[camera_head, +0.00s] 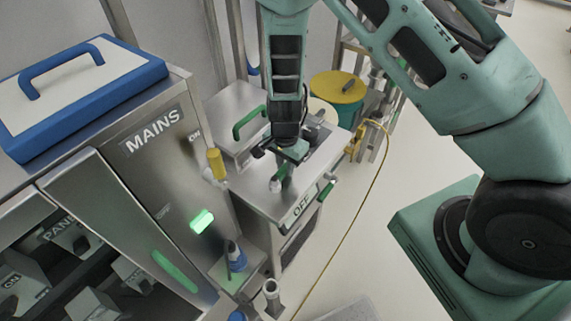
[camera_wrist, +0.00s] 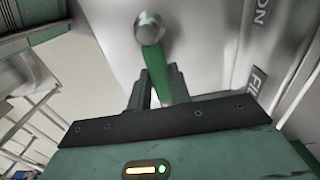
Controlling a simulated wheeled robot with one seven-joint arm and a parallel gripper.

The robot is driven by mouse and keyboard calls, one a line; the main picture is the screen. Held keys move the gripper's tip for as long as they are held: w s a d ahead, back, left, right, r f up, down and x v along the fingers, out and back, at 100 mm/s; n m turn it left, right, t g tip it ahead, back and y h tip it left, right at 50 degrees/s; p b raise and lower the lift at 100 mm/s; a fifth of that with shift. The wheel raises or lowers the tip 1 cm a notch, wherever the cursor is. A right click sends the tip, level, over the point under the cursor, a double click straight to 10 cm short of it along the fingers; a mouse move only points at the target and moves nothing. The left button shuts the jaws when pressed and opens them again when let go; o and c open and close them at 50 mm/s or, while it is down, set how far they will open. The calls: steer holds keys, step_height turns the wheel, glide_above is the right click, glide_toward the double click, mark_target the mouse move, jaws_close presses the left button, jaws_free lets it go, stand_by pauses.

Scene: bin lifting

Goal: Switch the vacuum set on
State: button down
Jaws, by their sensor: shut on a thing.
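A steel cabinet (camera_head: 252,190) with an OFF label (camera_head: 300,207) on its front edge stands in the middle of the head view. A green lever (camera_head: 283,171) with a pale knob sits on its top. My gripper (camera_head: 284,162) reaches down from above and is shut on the green lever. In the wrist view, the two dark fingers of my gripper (camera_wrist: 158,76) stand either side of the green lever (camera_wrist: 153,58), below its round metal knob (camera_wrist: 149,25). An ON label (camera_wrist: 262,14) shows at upper right there. The lever's base is hidden.
A MAINS cabinet (camera_head: 150,180) with a lit green lamp (camera_head: 202,221) and a yellow-tipped handle (camera_head: 215,163) stands at left. A blue-edged lid (camera_head: 80,95) lies on top. A yellow cable (camera_head: 345,235) crosses the open floor.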

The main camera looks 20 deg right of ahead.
steer(key=shift+w, duration=0.1)
steer(key=n, duration=0.1)
steer(key=w+a+n+b, duration=0.1)
steer(key=n, duration=0.3)
steer(key=shift+w+a+f, duration=0.1)
steer(key=shift+w+a, duration=0.2)
steer(key=shift+a, duration=0.05)
steer(key=n, duration=0.2)
steer(key=a+n+b, duration=0.1)
steer(key=n, duration=0.1)
steer(key=a+n+b, duration=0.1)
steer(key=shift+w+a+n, duration=0.1)
steer(key=shift+w+n, duration=0.25)
steer(key=shift+n, duration=0.05)
steer(key=n, duration=0.1)
steer(key=a+n+b, duration=0.1)
steer(key=n, duration=0.1)
steer(key=shift+a+n, duration=0.25)
steer(key=shift+n, duration=0.05)
steer(key=shift+s+a+n+b, duration=0.2)
steer(key=shift+a+n+b, duration=0.15)
steer(key=shift+n, duration=0.55)
steer(key=shift+s+a+n+b, duration=0.15)
steer(key=shift+a+n+b, duration=0.2)
steer(key=shift+n, duration=0.55)
steer(key=c, duration=1.3)
jaws_free()
